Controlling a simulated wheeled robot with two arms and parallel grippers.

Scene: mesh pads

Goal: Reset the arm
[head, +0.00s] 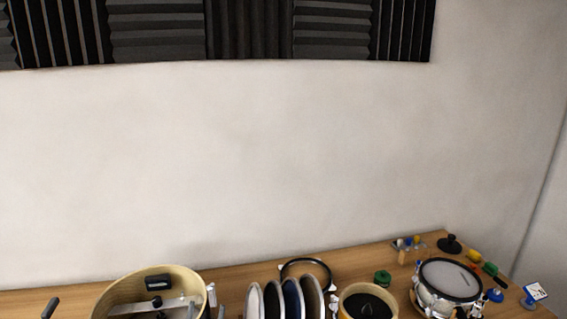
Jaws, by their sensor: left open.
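My left gripper (50,307) barely shows at the bottom left edge of the head view, as a small dark slanted tip. It is open, and I see nothing between its fingers; most of it is below the frame. It is left of a round wooden drum shell (120,288) and apart from it. My right gripper is not in view.
A wooden table (235,275) runs along a white wall. Round pads (291,300) stand upright mid-table, before a black hoop (306,262). A tan drum (352,292), a mesh-topped drum (450,279) and small coloured parts crowd the right. The far left tabletop looks bare.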

